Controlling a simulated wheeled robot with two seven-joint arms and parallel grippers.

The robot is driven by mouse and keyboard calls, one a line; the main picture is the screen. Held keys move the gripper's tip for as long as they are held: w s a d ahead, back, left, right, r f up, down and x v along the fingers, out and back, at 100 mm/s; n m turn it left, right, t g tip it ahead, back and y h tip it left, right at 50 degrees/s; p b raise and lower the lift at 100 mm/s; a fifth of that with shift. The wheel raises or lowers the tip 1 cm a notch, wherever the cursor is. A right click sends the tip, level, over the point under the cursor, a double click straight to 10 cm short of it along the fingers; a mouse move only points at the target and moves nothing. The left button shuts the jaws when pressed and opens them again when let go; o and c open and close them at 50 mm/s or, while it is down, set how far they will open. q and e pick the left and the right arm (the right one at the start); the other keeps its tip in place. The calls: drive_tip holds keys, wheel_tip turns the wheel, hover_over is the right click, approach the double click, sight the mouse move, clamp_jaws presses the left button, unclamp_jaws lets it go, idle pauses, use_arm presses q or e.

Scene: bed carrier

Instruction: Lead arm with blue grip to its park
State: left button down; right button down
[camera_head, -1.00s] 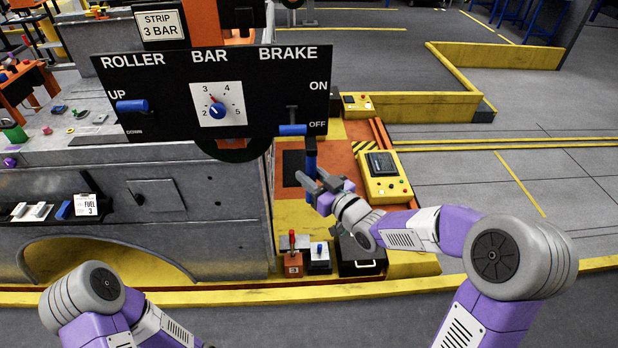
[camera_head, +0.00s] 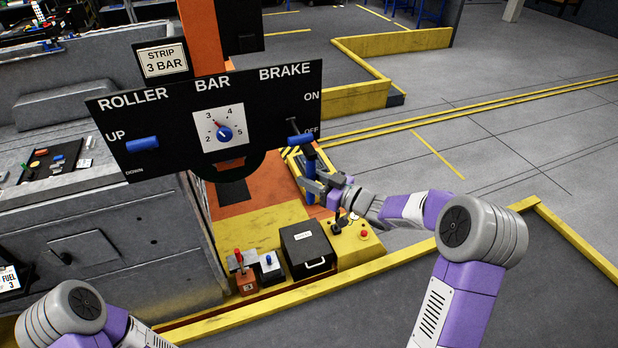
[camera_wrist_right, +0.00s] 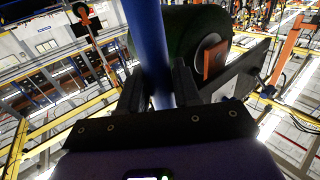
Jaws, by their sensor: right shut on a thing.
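The blue grip (camera_head: 309,155) is an upright blue bar just below the BRAKE end of a black panel (camera_head: 180,125). My right gripper (camera_head: 318,187) is shut around its lower part. In the right wrist view the blue grip (camera_wrist_right: 147,45) runs between the two dark fingers (camera_wrist_right: 158,92). An orange upright (camera_head: 203,40) rises behind the panel. How the grip joins its arm is hidden, and no marked park can be made out. My left arm shows at the lower left, but its gripper is out of view.
The panel has a blue roller lever (camera_head: 142,144), a dial (camera_head: 219,129) and a blue brake lever (camera_head: 300,139) by OFF. Below stand a black box (camera_head: 308,250), small red and blue levers, and a yellow joystick box (camera_head: 358,250). Open grey floor (camera_head: 450,130) lies right.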

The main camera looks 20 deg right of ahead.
drive_tip(key=shift+w+d, duration=0.1)
drive_tip(key=shift+d, duration=0.55)
drive_tip(key=c, duration=0.9)
unclamp_jaws()
drive_tip(key=shift+d, duration=0.1)
drive_tip(key=shift+c, duration=0.2)
drive_tip(key=v, duration=0.7)
drive_tip(key=shift+s, duration=0.3)
